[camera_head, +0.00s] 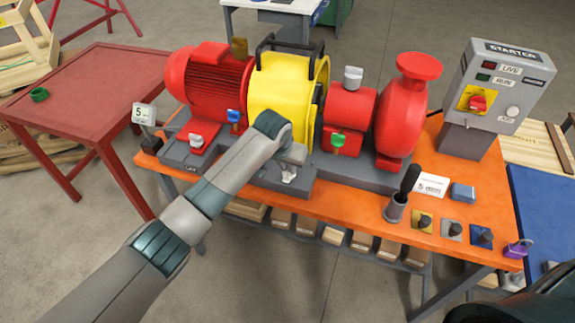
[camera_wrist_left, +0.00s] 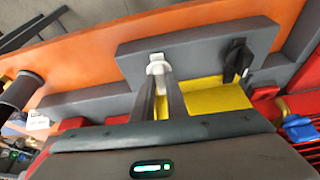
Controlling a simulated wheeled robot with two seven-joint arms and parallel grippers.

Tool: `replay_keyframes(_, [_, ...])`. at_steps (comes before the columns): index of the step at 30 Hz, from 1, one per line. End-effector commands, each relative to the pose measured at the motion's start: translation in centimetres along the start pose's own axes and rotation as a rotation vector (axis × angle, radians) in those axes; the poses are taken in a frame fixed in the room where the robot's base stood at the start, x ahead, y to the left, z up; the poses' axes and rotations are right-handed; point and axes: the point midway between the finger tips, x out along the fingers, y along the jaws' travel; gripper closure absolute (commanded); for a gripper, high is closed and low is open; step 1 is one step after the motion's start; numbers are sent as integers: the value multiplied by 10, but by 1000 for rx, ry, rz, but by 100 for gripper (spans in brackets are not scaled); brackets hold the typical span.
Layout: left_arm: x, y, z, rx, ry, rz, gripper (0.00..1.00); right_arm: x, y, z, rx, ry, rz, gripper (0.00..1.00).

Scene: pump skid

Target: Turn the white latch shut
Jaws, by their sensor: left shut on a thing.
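The white latch (camera_head: 288,179) is on the grey base in front of the yellow coupling guard (camera_head: 283,88). It also shows in the left wrist view (camera_wrist_left: 157,62), upright at the tips of the fingers. My left gripper (camera_head: 291,158) is over it and shut on it, with the two fingers (camera_wrist_left: 160,88) on either side of its lower part. The wrist hides part of the guard in the head view. The latch's lower part is partly hidden by the fingers. My right gripper is not in view.
A red motor (camera_head: 212,82) stands left of the guard, a red pump (camera_head: 402,112) right of it. A black latch (camera_wrist_left: 237,58) sits beside the white one in the wrist view. A starter box (camera_head: 497,85) and small blocks (camera_head: 452,230) occupy the orange bench's (camera_head: 368,221) right side.

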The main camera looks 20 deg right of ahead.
Motion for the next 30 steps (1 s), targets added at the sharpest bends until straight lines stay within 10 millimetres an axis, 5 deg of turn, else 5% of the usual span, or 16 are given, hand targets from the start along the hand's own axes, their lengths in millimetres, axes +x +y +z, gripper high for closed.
replay_keyframes(19, [-1,-1,-2,-74,5,-31,100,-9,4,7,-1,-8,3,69])
replay_keyframes(22, [-1,-1,-2,-74,5,-30,69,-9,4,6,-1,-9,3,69])
replay_keyframes(30, [0,-1,-1,-73,2,-30,69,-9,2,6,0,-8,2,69])
